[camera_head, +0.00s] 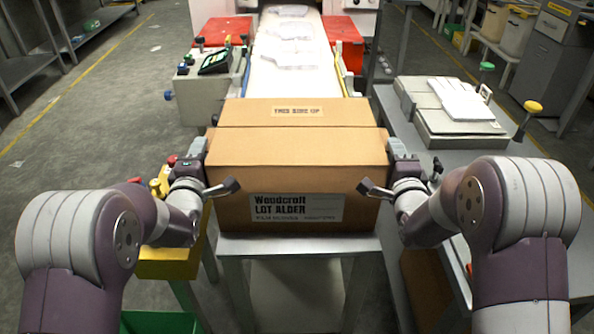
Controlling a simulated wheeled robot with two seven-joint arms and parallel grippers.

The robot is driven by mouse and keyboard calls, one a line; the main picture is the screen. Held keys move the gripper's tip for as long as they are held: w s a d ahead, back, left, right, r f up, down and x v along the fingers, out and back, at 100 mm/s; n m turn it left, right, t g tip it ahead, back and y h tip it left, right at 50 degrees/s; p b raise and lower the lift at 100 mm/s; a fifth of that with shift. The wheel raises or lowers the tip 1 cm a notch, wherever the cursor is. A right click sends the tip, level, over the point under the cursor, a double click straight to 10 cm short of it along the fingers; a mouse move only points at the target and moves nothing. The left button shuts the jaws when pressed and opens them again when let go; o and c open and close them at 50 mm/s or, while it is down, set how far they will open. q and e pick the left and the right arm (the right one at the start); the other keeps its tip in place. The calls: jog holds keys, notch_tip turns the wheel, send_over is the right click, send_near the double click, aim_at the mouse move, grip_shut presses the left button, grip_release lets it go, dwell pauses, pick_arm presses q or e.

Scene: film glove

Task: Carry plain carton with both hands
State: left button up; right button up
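The plain carton (290,160) is a brown cardboard box, closed, with a "THIS SIDE UP" label on top and a "Woodcraft LOT ALDER" label on its front. It sits level at the near end of the conveyor, above a grey metal stand (300,246); I cannot tell whether it is resting or slightly raised. My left gripper (209,168) is at its left side and my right gripper (384,170) at its right side. Each has its fingers spread, with one finger at the front corner and the other along the side. Contact with the carton is unclear.
A white conveyor (291,72) runs away behind the carton, with red boxes (222,32) beside it. A grey bench (462,152) with a scale-like device (450,112) stands close on the right. Open floor (85,130) lies further left.

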pick_arm(q)
jog(key=shift+w, duration=0.75)
pick_arm(e)
jog(key=shift+w, duration=0.75)
pick_arm(q)
grip_shut()
pick_arm(e)
grip_shut()
